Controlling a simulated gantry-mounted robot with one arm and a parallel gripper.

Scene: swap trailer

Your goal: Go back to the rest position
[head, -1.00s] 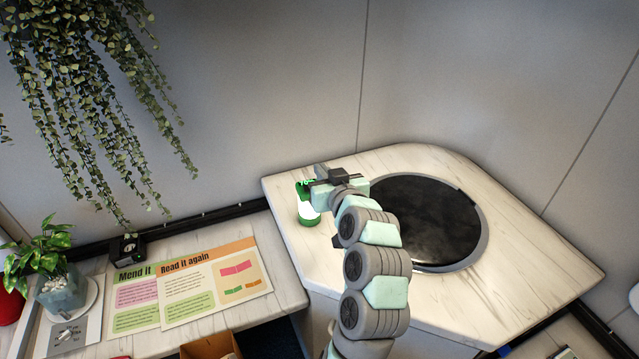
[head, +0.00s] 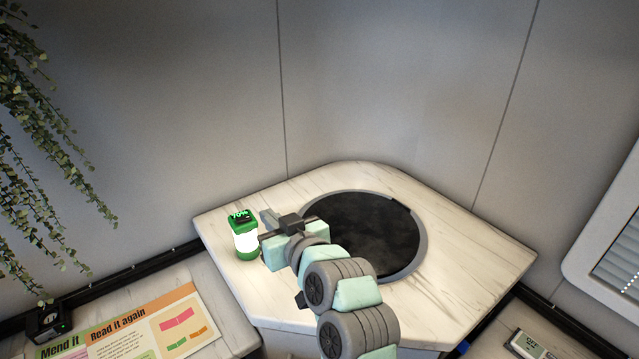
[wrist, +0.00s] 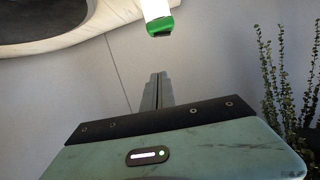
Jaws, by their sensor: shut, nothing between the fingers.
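My gripper (head: 268,220) is shut and empty, over the left part of the marble-patterned corner counter. Its closed fingers also show in the wrist view (wrist: 158,90), pointing at the grey wall. A green and white lantern-like canister (head: 244,238) stands upright on the counter, just left of my gripper and apart from it as far as I can tell. Its green end shows at the top of the wrist view (wrist: 160,27), beyond the fingertips. My arm reaches up from the bottom of the head view and hides part of the counter.
A round black plate (head: 365,235) with a grey rim is set in the corner counter (head: 290,312). Lower left is a side counter with a printed sheet (head: 150,330) and a small black device (head: 47,320). Hanging plants (head: 40,150) are at the left. A window (head: 615,250) is at the right.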

